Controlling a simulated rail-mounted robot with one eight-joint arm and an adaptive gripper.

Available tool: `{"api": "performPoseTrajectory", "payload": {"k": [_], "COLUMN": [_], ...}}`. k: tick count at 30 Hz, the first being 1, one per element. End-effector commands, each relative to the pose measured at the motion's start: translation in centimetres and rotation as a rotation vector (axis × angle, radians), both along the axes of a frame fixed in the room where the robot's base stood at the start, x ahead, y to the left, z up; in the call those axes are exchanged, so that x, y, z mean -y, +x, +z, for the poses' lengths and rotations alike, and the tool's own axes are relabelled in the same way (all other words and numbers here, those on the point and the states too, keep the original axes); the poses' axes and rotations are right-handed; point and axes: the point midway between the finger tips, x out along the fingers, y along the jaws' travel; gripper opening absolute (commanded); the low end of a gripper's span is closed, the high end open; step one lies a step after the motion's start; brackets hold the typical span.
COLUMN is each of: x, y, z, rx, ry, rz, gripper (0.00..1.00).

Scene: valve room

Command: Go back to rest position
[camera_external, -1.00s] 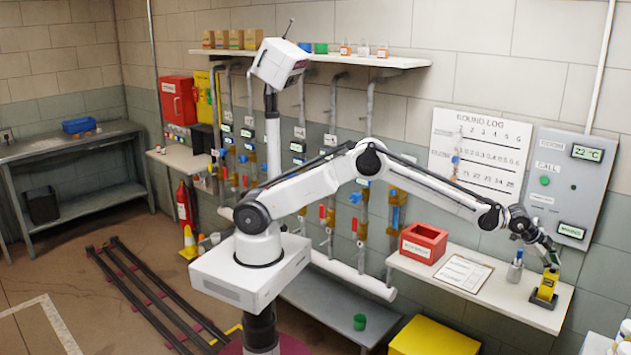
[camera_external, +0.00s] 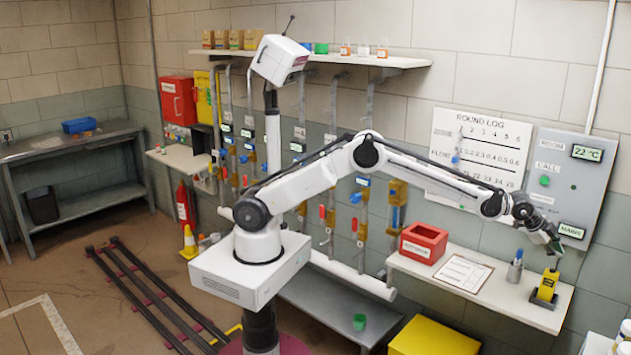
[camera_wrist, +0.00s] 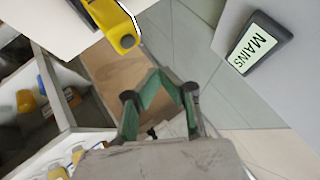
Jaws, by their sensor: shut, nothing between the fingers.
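My gripper (camera_external: 555,246) is at the right of the external view, in the air above the yellow device (camera_external: 545,287) on the right end of the white shelf (camera_external: 500,295). It is shut and empty, and apart from the device. In the wrist view my gripper (camera_wrist: 170,78) shows with its fingertips together. The yellow device (camera_wrist: 112,22) is at the top there, ahead of the fingers. My arm reaches out to the right from its base.
The grey wall panel (camera_external: 570,185) with the MAINS display (camera_external: 571,231) is close behind my gripper. The shelf also holds a red box (camera_external: 423,243), a clipboard (camera_external: 463,273) and a small pen cup (camera_external: 514,271). A yellow box (camera_external: 435,338) stands below. Air above the shelf is free.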

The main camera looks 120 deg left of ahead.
Motion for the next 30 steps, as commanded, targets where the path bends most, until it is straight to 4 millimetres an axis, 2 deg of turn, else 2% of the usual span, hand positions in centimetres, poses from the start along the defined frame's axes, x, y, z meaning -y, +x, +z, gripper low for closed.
{"api": "performPoseTrajectory", "payload": {"k": [6, 16, 19, 23, 30], "x": [0.0, 0.0, 0.5, 2.1, 6.4], "y": [0.0, 0.0, -0.5, -2.0, -7.0], "z": [1.8, 2.0, 2.8, 5.2, 11.0], "rx": [0.0, 0.0, 0.0, 0.001, 0.002], "ry": [0.0, 0.0, -0.006, -0.027, -0.089], "rz": [0.0, 0.0, 0.001, 0.007, 0.028], "gripper": [0.0, 0.0, 0.0, 0.0, 0.0]}}
